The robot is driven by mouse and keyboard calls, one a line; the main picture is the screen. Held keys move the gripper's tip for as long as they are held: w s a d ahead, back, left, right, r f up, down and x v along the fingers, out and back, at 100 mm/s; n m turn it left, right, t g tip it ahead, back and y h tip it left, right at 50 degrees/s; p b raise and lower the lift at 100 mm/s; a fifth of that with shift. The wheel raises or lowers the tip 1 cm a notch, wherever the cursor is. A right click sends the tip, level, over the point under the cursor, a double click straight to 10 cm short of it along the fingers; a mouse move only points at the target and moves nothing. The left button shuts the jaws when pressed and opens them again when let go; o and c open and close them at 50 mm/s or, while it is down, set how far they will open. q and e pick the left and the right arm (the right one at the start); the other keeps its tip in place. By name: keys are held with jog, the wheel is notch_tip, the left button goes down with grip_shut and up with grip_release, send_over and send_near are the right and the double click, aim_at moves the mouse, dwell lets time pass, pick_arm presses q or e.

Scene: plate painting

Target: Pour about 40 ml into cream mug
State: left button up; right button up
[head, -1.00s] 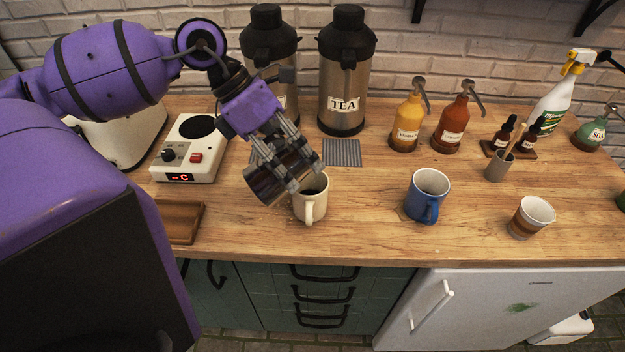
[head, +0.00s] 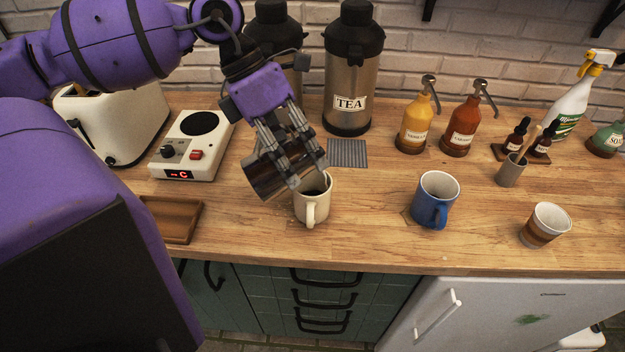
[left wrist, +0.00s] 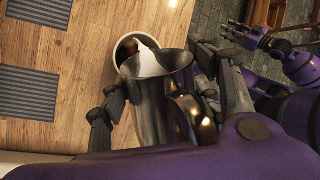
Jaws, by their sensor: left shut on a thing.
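The cream mug (head: 312,207) stands upright on the wooden counter, its handle toward the front. My left gripper (head: 298,170) is shut on a shiny metal pitcher (head: 262,177) and holds it tilted above and left of the mug, its mouth end over the mug's rim. In the left wrist view the pitcher (left wrist: 160,105) shows white liquid at its mouth, and the mug (left wrist: 121,50) beneath holds something dark. Fingers partly hide the pitcher and mug opening. What appears to be my right gripper (left wrist: 250,36) shows small at upper right; its jaw state is unclear.
A blue mug (head: 437,200) and a striped cup (head: 545,226) stand to the right. The tea dispenser (head: 350,75) and syrup bottles (head: 416,125) stand behind. Counter between the mugs is clear.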

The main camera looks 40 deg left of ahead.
aim_at(265, 178)
pick_arm(q)
jog(key=shift+s+a+f, duration=0.15)
jog(key=shift+s, duration=0.5)
jog(key=shift+s+a, duration=0.25)
jog(key=shift+s, duration=0.2)
jog(key=shift+s+a+f+g+b, duration=0.15)
jog(key=shift+g+b, duration=0.15)
jog(key=shift+b, duration=0.2)
dwell(0.5)
